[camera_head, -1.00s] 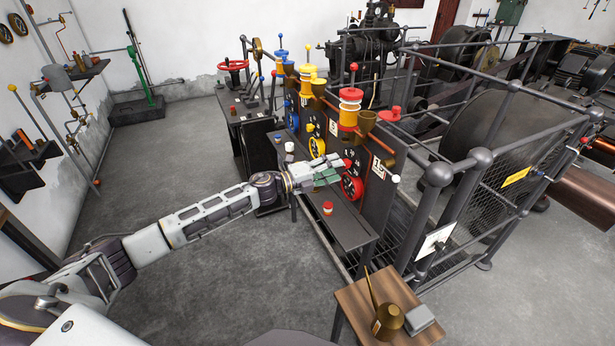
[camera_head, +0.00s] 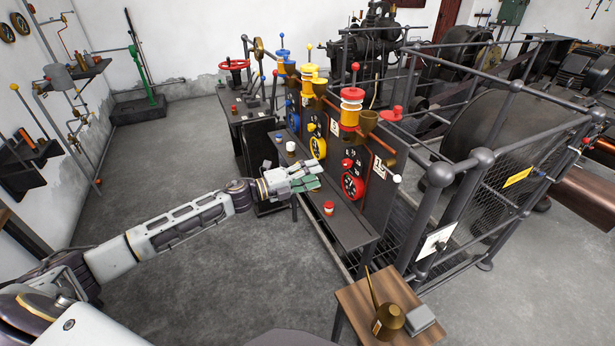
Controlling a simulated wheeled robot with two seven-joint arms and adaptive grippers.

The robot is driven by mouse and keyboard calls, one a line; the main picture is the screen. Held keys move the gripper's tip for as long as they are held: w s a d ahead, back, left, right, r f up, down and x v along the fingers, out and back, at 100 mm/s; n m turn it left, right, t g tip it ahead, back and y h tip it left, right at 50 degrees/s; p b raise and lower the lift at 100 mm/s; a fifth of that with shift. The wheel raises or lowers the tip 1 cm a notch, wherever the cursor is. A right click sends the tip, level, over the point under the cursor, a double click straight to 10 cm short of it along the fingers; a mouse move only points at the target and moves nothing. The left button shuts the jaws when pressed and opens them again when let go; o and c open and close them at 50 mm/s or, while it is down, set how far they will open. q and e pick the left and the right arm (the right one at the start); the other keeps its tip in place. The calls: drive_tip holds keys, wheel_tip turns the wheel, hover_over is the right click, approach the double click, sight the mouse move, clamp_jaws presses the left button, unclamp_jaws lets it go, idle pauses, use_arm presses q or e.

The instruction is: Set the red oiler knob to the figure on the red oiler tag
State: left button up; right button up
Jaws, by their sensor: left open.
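The red oiler (camera_head: 351,103) stands at the near end of the dark panel. Its small red knob (camera_head: 347,164) sits on the panel face among pale figures too small to read surely. A red-rimmed dial (camera_head: 353,187) is below it. My right gripper is not in view.
A narrow dark shelf (camera_head: 349,232) runs below the panel, with a red-topped jar (camera_head: 328,208) on it. Yellow (camera_head: 308,82) and blue oilers stand farther along. A wooden table (camera_head: 362,308) holds an oil can (camera_head: 388,320). Railings are at right; the left floor is clear.

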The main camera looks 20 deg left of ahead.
use_arm(q)
drive_tip(key=shift+s+a, duration=0.4)
idle(0.6)
